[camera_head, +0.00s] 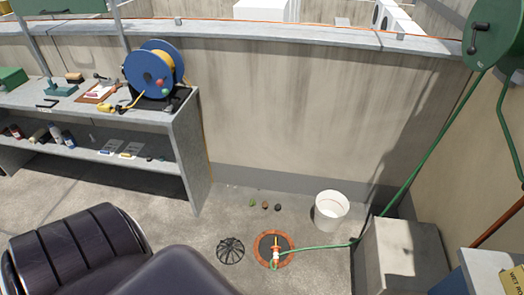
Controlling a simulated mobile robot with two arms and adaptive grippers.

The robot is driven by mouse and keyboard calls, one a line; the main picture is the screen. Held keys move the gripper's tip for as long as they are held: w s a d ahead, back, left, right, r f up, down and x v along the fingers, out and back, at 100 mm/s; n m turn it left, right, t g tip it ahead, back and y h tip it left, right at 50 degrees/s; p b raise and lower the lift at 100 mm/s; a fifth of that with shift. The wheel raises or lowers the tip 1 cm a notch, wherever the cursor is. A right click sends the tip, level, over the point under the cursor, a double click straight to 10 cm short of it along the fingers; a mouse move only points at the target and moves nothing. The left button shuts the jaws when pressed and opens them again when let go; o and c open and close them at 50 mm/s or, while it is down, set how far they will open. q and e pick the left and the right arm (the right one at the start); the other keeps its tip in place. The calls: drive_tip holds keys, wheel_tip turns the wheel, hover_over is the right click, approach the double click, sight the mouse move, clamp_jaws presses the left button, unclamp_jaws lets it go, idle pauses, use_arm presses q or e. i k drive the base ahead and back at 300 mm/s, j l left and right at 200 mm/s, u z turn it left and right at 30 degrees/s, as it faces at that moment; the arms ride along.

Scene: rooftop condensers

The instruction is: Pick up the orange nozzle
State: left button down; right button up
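A small orange and white nozzle (276,247) stands or lies over a round drain with an orange-red rim (259,243), low in the middle of the head view. The green hose (325,246) runs to it from the right, its end looping at the drain. The nozzle is small here, so its exact pose and whether it sits in the drain cannot be told. Neither of my grippers shows in this view.
A black domed grate (230,251) lies left of the drain. A white bucket (331,210) and grey block (402,258) stand to the right. A shelf bench (183,140) with a blue reel (140,68) stands at left. Dark rounded shapes cover the lower left.

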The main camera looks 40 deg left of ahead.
sight(276, 248)
drive_tip(key=u, duration=1.1)
